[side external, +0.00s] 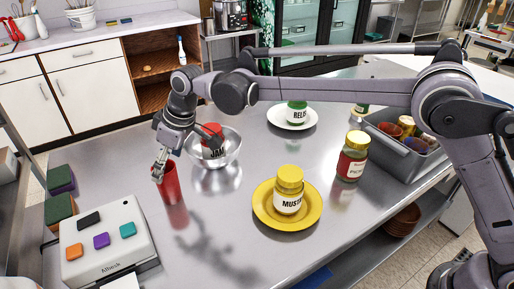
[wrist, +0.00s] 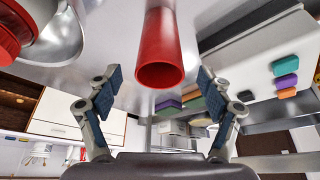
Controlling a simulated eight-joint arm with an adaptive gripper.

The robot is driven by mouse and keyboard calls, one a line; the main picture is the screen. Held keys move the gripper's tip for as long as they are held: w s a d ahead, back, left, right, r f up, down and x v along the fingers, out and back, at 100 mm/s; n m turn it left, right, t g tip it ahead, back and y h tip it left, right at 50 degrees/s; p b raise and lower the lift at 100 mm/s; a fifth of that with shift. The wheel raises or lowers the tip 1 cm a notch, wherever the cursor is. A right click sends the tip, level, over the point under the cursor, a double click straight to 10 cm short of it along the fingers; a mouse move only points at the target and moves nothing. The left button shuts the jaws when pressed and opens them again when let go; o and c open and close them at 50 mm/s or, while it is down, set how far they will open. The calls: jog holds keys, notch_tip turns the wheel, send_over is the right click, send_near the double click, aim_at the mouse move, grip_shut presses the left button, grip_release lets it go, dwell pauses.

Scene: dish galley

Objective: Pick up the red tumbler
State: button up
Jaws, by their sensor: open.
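The red tumbler (side external: 171,184) stands upright on the steel table, left of the metal bowl. My gripper (side external: 161,168) is at the tumbler's rim in the side view, on its left. In the wrist view the tumbler (wrist: 160,60) is at top centre, its open mouth facing the camera. The two fingers of my gripper (wrist: 160,88) are spread wide, one on each side of the tumbler's mouth, with clear gaps. Nothing is held. I cannot tell whether any part of the gripper touches the tumbler.
A metal bowl (side external: 226,157) holding a red-lidded jar (side external: 212,136) stands close to the tumbler's right. A white device (side external: 106,246) with coloured blocks stands front left. A yellow plate (side external: 262,211) carries a mustard jar (side external: 289,188). A grey bin (side external: 427,163) sits far right.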

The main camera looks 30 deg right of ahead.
aim_at(167, 180)
jog(key=shift+s+d+x, duration=0.15)
jog(key=shift+x, duration=1.55)
jog(key=shift+s+d+x, duration=0.1)
jog(key=shift+d+x, duration=0.1)
jog(key=shift+x, duration=1.5)
jog(key=shift+f, duration=0.15)
jog(key=c, duration=1.3)
